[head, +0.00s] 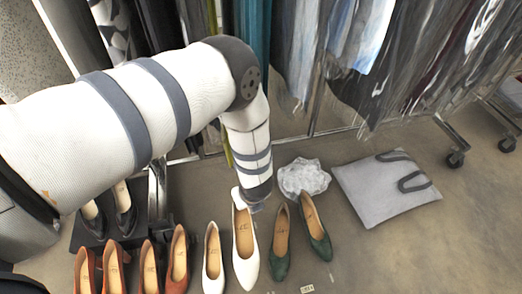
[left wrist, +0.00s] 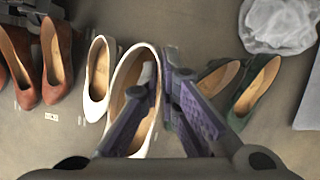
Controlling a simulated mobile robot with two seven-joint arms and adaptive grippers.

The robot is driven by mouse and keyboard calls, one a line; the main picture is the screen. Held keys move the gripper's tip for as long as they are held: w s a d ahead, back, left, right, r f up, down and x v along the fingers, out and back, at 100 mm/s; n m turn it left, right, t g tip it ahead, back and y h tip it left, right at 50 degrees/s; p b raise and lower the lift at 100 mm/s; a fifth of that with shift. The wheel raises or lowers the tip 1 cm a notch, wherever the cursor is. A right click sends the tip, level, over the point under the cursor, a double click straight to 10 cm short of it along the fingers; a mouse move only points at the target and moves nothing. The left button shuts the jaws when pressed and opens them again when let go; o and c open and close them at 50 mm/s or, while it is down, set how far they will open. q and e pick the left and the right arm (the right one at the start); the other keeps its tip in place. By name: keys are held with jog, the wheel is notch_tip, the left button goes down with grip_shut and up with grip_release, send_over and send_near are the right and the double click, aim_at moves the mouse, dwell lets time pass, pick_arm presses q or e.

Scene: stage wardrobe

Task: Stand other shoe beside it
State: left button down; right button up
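One white shoe (head: 212,262) stands on the floor, toe toward the bottom of the head view; it also shows in the left wrist view (left wrist: 97,80). The other white shoe (head: 245,258) is just to its right and looks larger, with its toe pointing the same way. My left gripper (head: 254,203) is at this shoe's heel end. In the left wrist view, my left gripper (left wrist: 160,72) has one finger inside the opening of this shoe (left wrist: 119,79) and one outside, closed on its side wall. Whether its sole touches the floor I cannot tell. My right gripper is out of view.
Green shoes (head: 281,245) stand close on the right; orange-brown shoes (head: 179,258) stand left. Black shoes (head: 125,222) sit on a dark stand. A crumpled clear bag (head: 303,178) and grey cushion (head: 375,190) lie behind right. Clothes racks (head: 455,158) line the back.

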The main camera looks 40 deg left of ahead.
pick_arm(q)
jog(key=shift+s+a+f, duration=0.1)
jog(key=shift+a+f, duration=0.15)
jog(key=shift+f, duration=0.2)
jog(key=shift+a+f, duration=0.2)
jog(key=shift+f, duration=0.25)
notch_tip(320, 180, down, 8)
jog(key=b, duration=0.6)
jog(key=shift+r, duration=0.15)
notch_tip(320, 180, down, 7)
jog(key=b, duration=0.2)
jog(key=shift+r+b, duration=0.15)
jog(key=shift+b, duration=0.25)
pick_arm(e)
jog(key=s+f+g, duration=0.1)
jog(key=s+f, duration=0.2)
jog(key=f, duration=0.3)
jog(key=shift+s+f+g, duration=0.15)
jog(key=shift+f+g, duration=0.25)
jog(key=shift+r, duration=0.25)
pick_arm(q)
jog(key=shift+f, duration=0.35)
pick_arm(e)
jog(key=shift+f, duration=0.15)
pick_arm(q)
jog(key=c, duration=1.7)
grip_release()
